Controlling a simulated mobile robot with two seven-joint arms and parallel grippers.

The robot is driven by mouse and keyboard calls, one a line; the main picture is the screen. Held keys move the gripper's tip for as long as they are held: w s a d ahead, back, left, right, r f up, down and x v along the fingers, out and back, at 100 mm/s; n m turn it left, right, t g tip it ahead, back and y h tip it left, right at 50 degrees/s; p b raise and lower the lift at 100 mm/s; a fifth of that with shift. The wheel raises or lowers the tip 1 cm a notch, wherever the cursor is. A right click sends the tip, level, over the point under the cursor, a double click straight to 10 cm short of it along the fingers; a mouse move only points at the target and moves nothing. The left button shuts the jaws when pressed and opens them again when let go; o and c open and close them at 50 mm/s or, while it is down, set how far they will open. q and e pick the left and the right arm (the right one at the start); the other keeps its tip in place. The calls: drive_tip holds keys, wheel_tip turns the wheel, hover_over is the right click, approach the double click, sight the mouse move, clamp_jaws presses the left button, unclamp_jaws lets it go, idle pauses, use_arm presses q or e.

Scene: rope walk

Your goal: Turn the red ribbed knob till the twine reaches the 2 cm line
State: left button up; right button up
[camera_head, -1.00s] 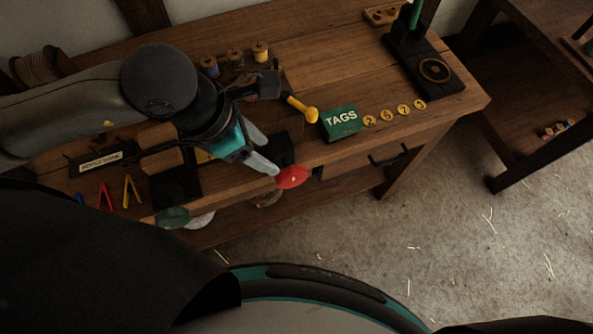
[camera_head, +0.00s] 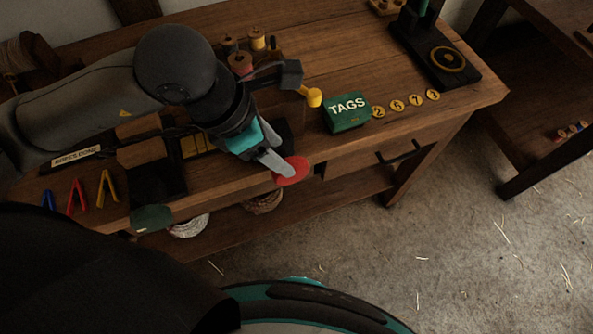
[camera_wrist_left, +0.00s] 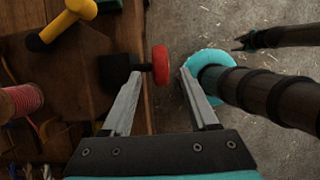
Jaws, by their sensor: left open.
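The red ribbed knob (camera_head: 297,166) sticks out at the front edge of the wooden bench, partly covered by my left gripper in the head view. My left gripper (camera_head: 282,168) is open, its fingers reaching down at the knob. In the left wrist view the knob (camera_wrist_left: 160,65) shows edge-on on a short dark shaft, just ahead of the open fingertips (camera_wrist_left: 160,72) and nearer the left one. I cannot tell whether a finger touches it. The twine and the 2 cm line cannot be made out.
A yellow-knobbed handle (camera_head: 313,97) and a green TAGS box (camera_head: 347,112) stand near the knob. Numbered yellow discs (camera_head: 397,105) lie right of the box. Spools (camera_head: 257,39) stand behind my arm; coloured clips (camera_head: 77,196) lie at left. Open floor lies in front.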

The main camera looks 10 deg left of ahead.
sight(296, 168)
use_arm(q)
drive_tip(key=shift+b+x, duration=0.75)
drive_tip(key=shift+x, duration=0.15)
drive_tip(key=b+x, duration=0.2)
drive_tip(key=x, duration=0.3)
drive_tip(key=shift+d+f, duration=0.15)
drive_tip(key=shift+f, duration=0.1)
drive_tip(key=shift+w+d+f, duration=0.2)
drive_tip(key=shift+f, duration=0.3)
drive_tip(key=shift+c, duration=0.3)
clamp_jaws()
